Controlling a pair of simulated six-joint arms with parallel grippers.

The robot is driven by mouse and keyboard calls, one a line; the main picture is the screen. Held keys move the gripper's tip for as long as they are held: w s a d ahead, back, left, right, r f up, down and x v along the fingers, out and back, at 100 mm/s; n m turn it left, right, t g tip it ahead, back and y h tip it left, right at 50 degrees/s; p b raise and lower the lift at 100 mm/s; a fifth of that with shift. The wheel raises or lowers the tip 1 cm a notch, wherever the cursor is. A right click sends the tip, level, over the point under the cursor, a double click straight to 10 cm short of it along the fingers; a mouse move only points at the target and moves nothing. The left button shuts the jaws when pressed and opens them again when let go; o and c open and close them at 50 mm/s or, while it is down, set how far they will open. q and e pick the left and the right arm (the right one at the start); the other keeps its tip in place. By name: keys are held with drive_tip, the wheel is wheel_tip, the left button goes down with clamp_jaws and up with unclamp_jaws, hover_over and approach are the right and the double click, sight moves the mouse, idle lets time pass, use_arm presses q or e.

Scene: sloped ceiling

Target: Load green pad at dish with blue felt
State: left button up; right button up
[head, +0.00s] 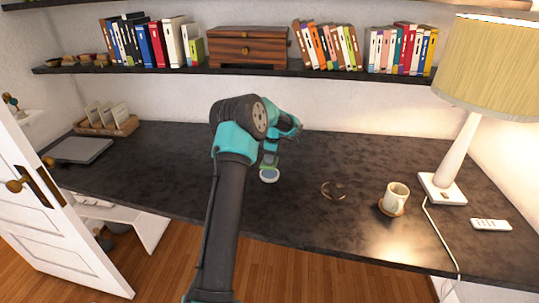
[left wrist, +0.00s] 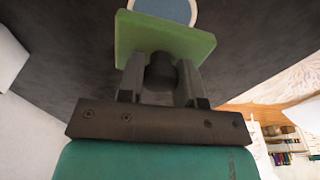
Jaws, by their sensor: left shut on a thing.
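The dish with blue felt (head: 269,176) is a small pale round dish on the dark desk, near the middle of the head view. Part of its blue inside (left wrist: 168,9) shows at the top of the left wrist view. My left gripper (head: 270,158) is just behind the dish in the head view. It is shut on the green pad (left wrist: 165,38), a flat square plate beyond the fingertips in the left wrist view. The pad partly covers the dish there; whether they touch cannot be told. My right gripper is not in view.
A brown ring-shaped item (head: 333,190) lies right of the dish. A mug (head: 396,194) on a coaster, a lamp (head: 443,189) and a white remote (head: 491,225) are farther right. A laptop (head: 79,150) lies at left. The desk (head: 160,165) is clear between laptop and arm.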

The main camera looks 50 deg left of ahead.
use_arm(q)
drive_tip(key=shift+f, duration=2.25)
drive_tip(key=shift+f, duration=0.65)
idle(0.8)
drive_tip(key=shift+r, duration=0.1)
drive_tip(key=shift+r, duration=3.5)
drive_tip(key=shift+d, duration=0.15)
